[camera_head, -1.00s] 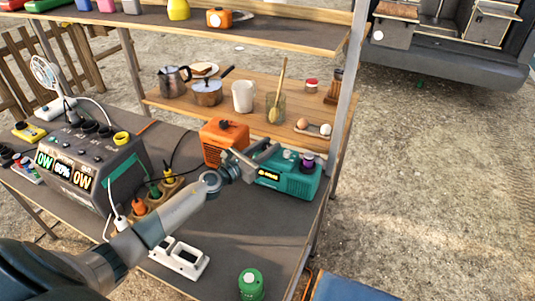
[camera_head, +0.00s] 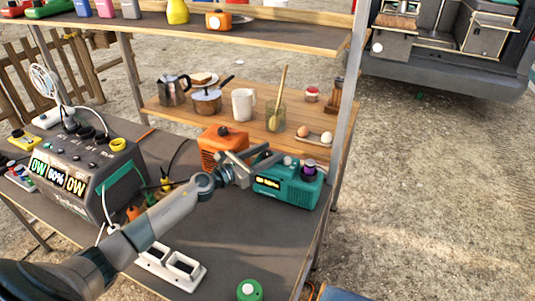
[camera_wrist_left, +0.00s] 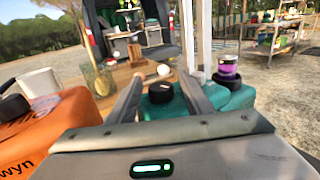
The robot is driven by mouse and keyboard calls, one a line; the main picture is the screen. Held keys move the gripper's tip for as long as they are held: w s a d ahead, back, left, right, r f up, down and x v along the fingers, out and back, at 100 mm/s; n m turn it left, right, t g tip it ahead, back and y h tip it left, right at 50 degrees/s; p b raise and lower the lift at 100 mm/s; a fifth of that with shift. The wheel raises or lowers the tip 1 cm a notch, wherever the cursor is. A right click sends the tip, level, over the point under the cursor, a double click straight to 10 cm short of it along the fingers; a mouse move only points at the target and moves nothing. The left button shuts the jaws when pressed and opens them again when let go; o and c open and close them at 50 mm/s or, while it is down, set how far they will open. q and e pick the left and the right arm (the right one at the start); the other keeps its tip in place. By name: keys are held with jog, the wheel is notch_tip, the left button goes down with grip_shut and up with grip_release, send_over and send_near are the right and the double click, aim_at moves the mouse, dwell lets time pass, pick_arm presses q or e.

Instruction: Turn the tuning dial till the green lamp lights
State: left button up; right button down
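The teal radio (camera_head: 288,192) stands on the dark table to the right of an orange box. A small yellow-lit display (camera_head: 268,183) shows on its front. My left gripper (camera_head: 262,158) is over the radio's top. In the left wrist view its two fingers (camera_wrist_left: 160,95) are apart, with a black knob (camera_wrist_left: 161,93) on the radio visible between them. I cannot tell whether they touch it. A purple-banded piece on a black base (camera_wrist_left: 228,72) stands at the radio's right end. I see no lit green lamp on the radio. My right gripper is out of view.
The orange box (camera_wrist_left: 55,128) is close on the left of the gripper. A grey power station (camera_head: 75,190) stands at the left. Behind, a wooden shelf (camera_head: 190,122) holds a mug, pots and a glass jar. A white socket block (camera_head: 172,267) lies in front.

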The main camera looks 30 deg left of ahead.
aim_at(263, 156)
pick_arm(q)
jog(key=shift+s, duration=0.1)
jog(key=shift+s+a+f, duration=0.1)
jog(key=shift+s+a, duration=0.15)
jog(key=shift+s, duration=0.25)
jog(key=b+v, duration=0.1)
jog(key=v, duration=0.2)
jog(key=shift+s+f, duration=0.1)
jog(key=b+v, duration=0.4)
jog(key=v, duration=0.9)
jog(key=shift+r, duration=0.2)
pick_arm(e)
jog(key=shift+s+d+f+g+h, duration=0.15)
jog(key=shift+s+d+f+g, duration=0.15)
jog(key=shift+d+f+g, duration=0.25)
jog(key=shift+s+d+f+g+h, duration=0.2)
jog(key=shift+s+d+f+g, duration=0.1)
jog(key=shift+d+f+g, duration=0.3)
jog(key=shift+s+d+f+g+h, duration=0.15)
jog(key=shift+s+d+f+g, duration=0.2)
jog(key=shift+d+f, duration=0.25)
pick_arm(q)
jog(key=shift+a, duration=0.1)
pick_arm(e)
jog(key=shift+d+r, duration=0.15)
